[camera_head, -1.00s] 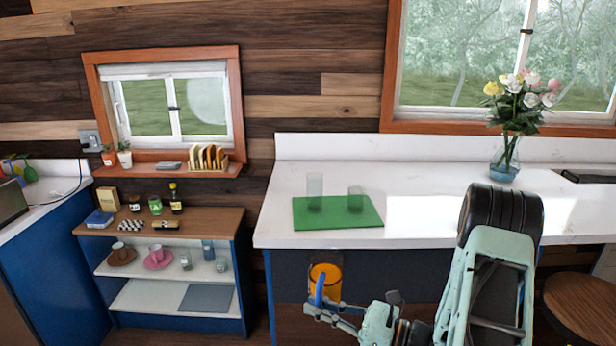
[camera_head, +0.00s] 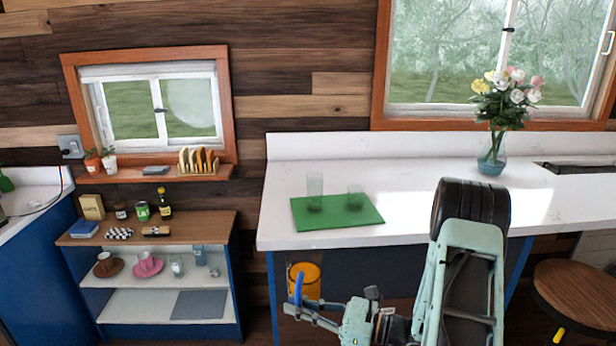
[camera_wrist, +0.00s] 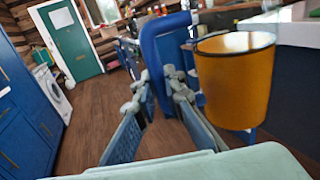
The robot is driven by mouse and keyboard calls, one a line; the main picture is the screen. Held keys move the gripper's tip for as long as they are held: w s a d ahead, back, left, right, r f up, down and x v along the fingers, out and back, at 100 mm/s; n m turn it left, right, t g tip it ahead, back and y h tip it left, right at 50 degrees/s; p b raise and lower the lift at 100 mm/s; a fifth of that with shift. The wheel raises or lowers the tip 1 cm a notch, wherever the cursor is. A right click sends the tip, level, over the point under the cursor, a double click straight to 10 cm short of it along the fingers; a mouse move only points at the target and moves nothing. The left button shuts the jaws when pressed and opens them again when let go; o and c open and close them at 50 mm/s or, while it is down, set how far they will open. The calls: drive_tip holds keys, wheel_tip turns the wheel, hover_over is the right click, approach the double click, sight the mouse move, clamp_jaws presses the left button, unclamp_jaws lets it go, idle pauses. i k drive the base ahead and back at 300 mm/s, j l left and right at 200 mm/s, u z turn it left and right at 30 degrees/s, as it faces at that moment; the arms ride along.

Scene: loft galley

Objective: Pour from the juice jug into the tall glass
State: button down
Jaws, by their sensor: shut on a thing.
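The juice jug (camera_head: 308,281) is a clear vessel with orange juice and a blue handle. My gripper (camera_head: 297,309) is shut on the handle and holds the jug upright, in front of the counter and below its top. In the wrist view the jug (camera_wrist: 236,85) is at the right, and its blue handle (camera_wrist: 150,60) rises between my fingers (camera_wrist: 160,100). The tall glass (camera_head: 315,185) is clear and stands at the left of a green mat (camera_head: 340,222) on the white counter. It looks empty.
A shorter clear glass (camera_head: 355,195) stands right of the tall glass on the mat. A vase of flowers (camera_head: 492,155) stands further right on the counter (camera_head: 420,190). A shelf unit (camera_head: 150,228) with cups stands left, and a round stool (camera_head: 578,290) right.

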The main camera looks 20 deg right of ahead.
sight(314, 180)
drive_tip(key=i+j, duration=0.1)
drive_tip(key=j, duration=0.35)
drive_tip(key=i+j, duration=0.1)
drive_tip(key=j, duration=0.4)
drive_tip(key=i+j, duration=0.1)
drive_tip(key=j, duration=0.35)
drive_tip(key=i+j, duration=0.1)
drive_tip(key=j, duration=0.4)
drive_tip(key=i+j, duration=0.1)
drive_tip(key=j, duration=0.35)
drive_tip(key=i+j, duration=0.1)
drive_tip(key=j, duration=0.4)
